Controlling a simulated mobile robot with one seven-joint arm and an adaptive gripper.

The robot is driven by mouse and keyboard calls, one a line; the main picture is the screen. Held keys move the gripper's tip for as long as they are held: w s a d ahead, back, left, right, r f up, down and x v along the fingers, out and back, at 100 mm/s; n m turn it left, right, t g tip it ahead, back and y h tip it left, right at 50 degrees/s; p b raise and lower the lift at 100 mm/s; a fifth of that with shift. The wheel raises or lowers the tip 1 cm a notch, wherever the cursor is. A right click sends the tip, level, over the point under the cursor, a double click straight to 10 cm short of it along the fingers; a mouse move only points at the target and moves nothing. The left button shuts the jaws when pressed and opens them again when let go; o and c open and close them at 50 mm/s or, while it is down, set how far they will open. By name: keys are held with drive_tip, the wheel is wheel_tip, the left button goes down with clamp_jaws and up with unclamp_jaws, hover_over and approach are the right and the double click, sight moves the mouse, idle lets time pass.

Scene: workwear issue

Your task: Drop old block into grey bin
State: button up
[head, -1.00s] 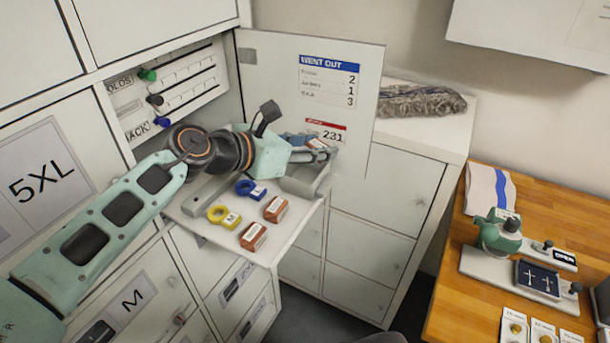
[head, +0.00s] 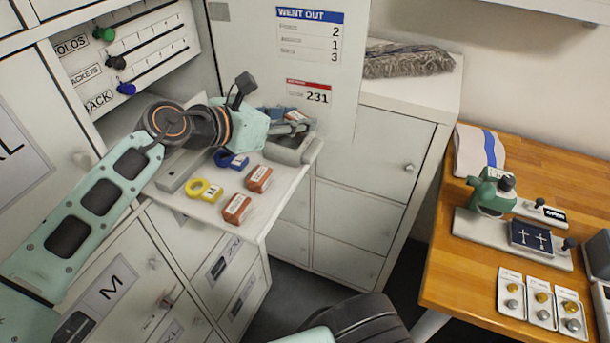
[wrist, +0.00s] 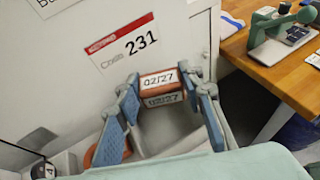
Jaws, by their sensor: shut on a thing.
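My gripper (wrist: 165,82) is shut on a red-brown block (wrist: 158,79), which shows white labels reading 02/27. The grey bin (wrist: 190,141) lies below the block in the wrist view. In the head view, my gripper (head: 289,121) is over the grey bin (head: 291,151) at the far right end of the fold-down shelf. There the fingers mostly hide the block. Two other red-brown blocks lie on the shelf, one farther (head: 259,179) and one nearer (head: 237,208). Their label text is too small to read.
A yellow ring tag (head: 205,190) and a blue one (head: 232,160) lie on the white shelf (head: 262,216). An upright white panel (head: 245,60) stands behind the bin. A wooden table (head: 465,262) with a green press (head: 492,195) stands at the right.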

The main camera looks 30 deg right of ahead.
drive_tip(key=shift+f, duration=0.1)
drive_tip(key=o, duration=1)
drive_tip(key=v, duration=1.2)
drive_tip(key=shift+w, duration=0.1)
